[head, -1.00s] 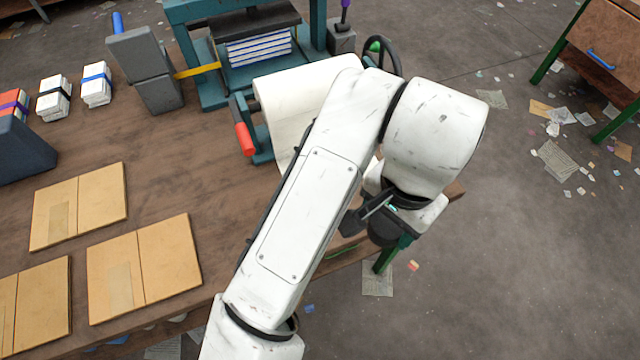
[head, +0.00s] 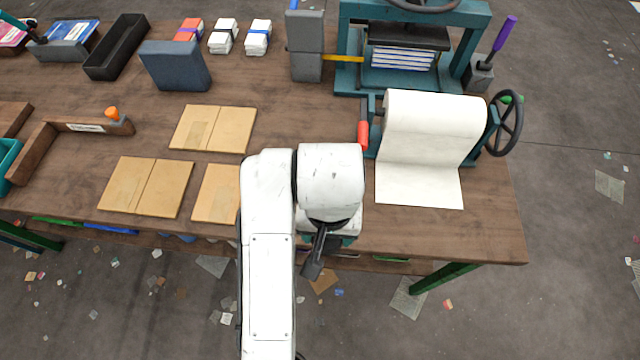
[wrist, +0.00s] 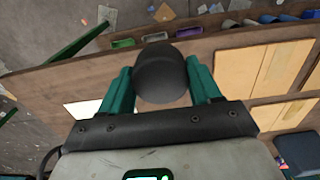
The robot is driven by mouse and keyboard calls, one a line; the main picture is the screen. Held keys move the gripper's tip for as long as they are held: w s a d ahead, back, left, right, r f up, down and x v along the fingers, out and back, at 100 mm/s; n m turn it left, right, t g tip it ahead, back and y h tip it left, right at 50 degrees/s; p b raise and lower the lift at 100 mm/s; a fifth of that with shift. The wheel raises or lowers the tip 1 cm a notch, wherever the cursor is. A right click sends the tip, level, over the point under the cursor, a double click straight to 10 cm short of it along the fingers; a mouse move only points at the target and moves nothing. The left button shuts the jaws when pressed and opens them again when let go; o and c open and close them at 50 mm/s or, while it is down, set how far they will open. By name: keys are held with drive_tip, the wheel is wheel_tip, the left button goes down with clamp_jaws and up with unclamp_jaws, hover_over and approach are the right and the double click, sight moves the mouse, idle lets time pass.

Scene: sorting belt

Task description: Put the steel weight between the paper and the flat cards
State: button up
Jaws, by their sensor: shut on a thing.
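The steel weight (wrist: 162,75) is a dark, rounded piece between the teal fingers of my gripper (wrist: 160,88) in the wrist view. My gripper is shut on it near the table's front edge; its height above the table is unclear. The white paper (head: 425,160) hangs from the roller onto the table, to the right of my arm. The flat cards are tan folded boards on the left; the nearest card (head: 213,193) is partly covered by my arm. Cards also show at right in the wrist view (wrist: 275,68).
A teal press (head: 345,60) with a red-handled roller and black handwheel (head: 508,125) stands at the back right. A grey-blue block (head: 175,66), white bundles (head: 258,38) and a black tray (head: 117,46) are at the back. Bare tabletop (head: 290,125) lies between cards and paper.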

drive_tip(key=w+a+f+b, duration=0.1)
drive_tip(key=w+f+b, duration=0.1)
drive_tip(key=w, duration=0.1)
drive_tip(key=w+a+f+b, duration=0.1)
drive_tip(key=w+f+b, duration=0.1)
drive_tip(key=w+f, duration=0.1)
drive_tip(key=w+a+f+b, duration=0.1)
drive_tip(key=w+f+b, duration=0.1)
drive_tip(key=w, duration=0.3)
drive_tip(key=shift+f, duration=0.45)
drive_tip(key=shift+w+a+f, duration=0.3)
drive_tip(key=shift+w+f, duration=0.4)
drive_tip(key=shift+f, duration=1.6)
drive_tip(key=shift+f, duration=0.2)
drive_tip(key=o, duration=1.6)
drive_tip(key=shift+c, duration=0.2)
